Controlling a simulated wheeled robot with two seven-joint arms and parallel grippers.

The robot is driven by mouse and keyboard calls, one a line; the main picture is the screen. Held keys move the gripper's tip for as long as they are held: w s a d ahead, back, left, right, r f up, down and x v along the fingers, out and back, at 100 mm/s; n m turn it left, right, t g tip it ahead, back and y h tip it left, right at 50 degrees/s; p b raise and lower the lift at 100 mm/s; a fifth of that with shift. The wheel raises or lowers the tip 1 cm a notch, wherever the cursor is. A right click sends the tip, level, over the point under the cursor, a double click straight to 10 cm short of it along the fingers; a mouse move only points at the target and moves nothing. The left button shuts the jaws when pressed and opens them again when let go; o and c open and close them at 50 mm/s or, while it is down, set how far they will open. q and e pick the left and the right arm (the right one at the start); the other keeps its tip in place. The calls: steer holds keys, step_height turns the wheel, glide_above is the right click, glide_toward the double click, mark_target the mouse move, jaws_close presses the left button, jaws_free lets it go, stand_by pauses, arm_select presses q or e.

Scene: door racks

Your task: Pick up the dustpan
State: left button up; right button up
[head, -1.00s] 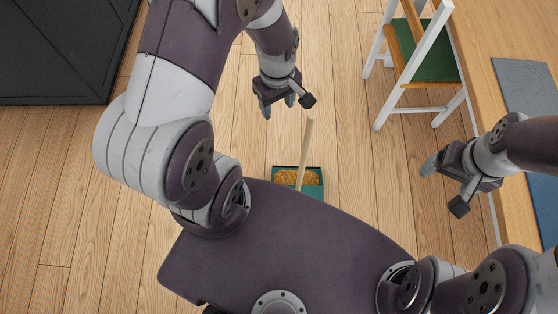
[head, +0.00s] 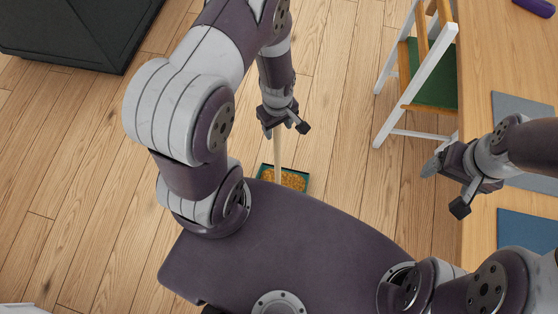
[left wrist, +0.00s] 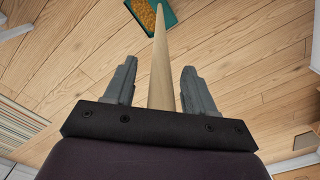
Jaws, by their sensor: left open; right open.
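The dustpan (head: 292,180) stands on the wooden floor just beyond my base. It has a green pan with orange-brown bits in it and a long pale wooden handle (head: 277,155) that stands up. My left gripper (head: 278,132) is at the upper end of the handle. In the left wrist view the handle (left wrist: 161,70) runs between the two open fingers of the left gripper (left wrist: 160,88), with a gap on each side. The green pan (left wrist: 155,12) shows at the top there. My right gripper (head: 444,185) is open and empty beside the table edge.
A white and wooden chair with a green seat (head: 430,80) stands at right, next to a wooden table (head: 480,212) with grey and blue mats. A dark cabinet (head: 75,30) stands at upper left. The floor between them is clear.

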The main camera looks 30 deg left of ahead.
arm_select(q)
jaws_close()
stand_by(1.4)
